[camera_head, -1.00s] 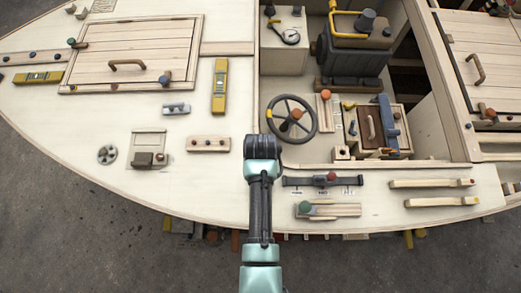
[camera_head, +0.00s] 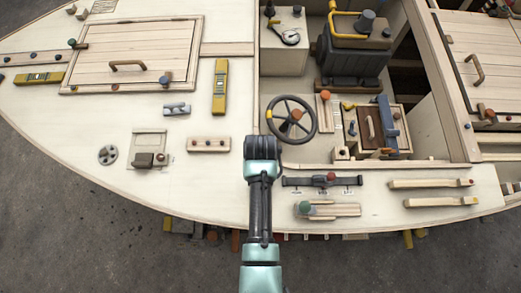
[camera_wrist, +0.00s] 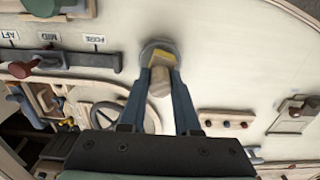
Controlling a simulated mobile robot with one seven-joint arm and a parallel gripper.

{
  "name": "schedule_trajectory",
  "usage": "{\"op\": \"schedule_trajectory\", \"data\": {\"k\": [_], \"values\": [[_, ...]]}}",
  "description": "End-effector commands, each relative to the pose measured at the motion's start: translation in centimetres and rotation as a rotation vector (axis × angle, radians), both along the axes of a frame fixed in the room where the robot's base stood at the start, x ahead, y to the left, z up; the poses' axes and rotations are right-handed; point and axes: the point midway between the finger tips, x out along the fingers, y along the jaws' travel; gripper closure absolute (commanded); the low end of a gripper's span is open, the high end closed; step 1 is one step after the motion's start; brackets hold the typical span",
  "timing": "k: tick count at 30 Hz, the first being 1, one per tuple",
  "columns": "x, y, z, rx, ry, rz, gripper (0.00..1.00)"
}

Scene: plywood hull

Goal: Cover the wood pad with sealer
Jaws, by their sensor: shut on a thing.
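In the wrist view, my gripper (camera_wrist: 160,72) has two blue fingers closed around a small tool with a pale wooden handle (camera_wrist: 159,88). The tool has a yellow band (camera_wrist: 161,57) and a grey, rounded far end at the pale deck (camera_wrist: 220,65). I cannot tell whether that end touches the deck. In the head view my wrist hides the gripper and the tool. A small plywood plate (camera_head: 150,139) with a dark block on it lies on the deck to the left. I cannot tell whether it is the wood pad, and no sealer is clearly identifiable.
A wooden strip (camera_head: 209,144), a cleat (camera_head: 177,109) and a yellow level (camera_head: 219,86) are to the left. The steering wheel (camera_head: 291,119) stands behind.

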Motion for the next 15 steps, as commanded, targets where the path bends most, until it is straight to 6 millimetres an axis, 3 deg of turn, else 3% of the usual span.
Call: {"op": "schedule_trajectory", "data": {"k": [15], "values": [[0.0, 0.0, 4.1, 0.0, 0.001, 0.0, 1.0]]}}
